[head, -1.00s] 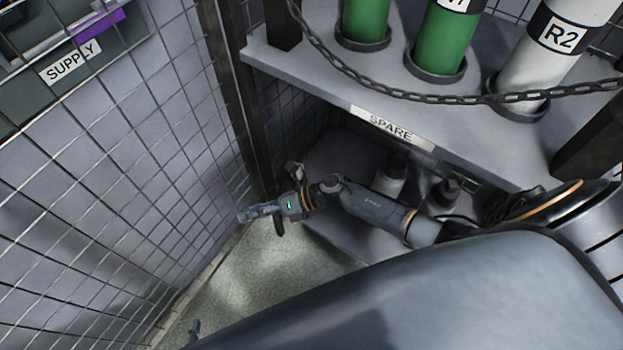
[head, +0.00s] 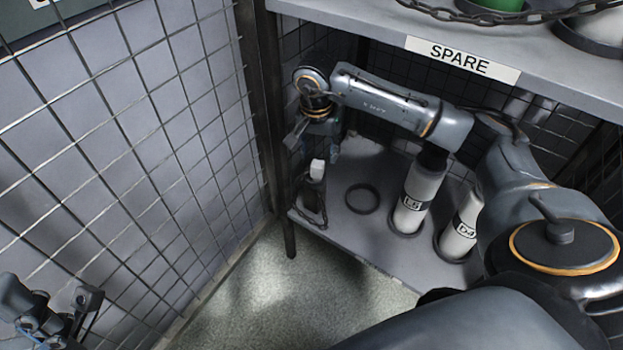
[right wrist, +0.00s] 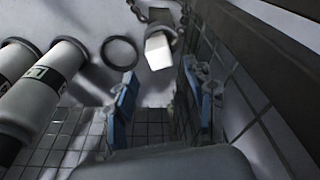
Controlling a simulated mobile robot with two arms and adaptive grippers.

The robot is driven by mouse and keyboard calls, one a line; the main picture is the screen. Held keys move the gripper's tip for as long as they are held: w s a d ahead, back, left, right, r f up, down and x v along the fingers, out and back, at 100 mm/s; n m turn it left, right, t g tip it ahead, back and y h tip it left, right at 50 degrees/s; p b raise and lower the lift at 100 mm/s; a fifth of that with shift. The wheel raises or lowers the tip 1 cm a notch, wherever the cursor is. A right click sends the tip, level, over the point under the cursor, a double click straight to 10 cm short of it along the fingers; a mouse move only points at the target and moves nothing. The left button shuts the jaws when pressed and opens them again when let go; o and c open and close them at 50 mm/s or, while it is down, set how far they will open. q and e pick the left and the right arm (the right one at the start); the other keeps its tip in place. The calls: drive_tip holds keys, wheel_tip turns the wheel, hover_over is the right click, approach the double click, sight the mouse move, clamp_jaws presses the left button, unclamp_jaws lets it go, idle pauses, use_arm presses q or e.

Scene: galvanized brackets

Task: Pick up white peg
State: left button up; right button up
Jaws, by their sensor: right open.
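The white peg (head: 317,168) stands up from a dark holder with a chain at the left end of the lower shelf. In the right wrist view the white peg (right wrist: 158,52) shows as a pale block, ahead of the fingers and roughly between them. My right gripper (head: 313,146) is open and empty, just above the peg and apart from it. Its two blue-padded fingers show in the right wrist view (right wrist: 163,98). My left gripper (head: 50,318) is partly in view at the lower left, away from the peg; I cannot tell its jaw state.
An empty dark ring (head: 362,198) lies beside the peg's holder. White cylinders labelled L5 (head: 417,200) and D4 (head: 460,228) stand farther right. The upper shelf marked SPARE (head: 461,60) hangs above. A mesh wall (head: 150,130) and a dark post (head: 262,110) are close on the left.

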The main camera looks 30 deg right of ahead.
sight(317, 164)
wheel_tip(317, 164, down, 6)
drive_tip(key=b, duration=0.2)
drive_tip(key=shift+r+b, duration=0.25)
drive_tip(key=shift+b, duration=0.05)
clamp_jaws()
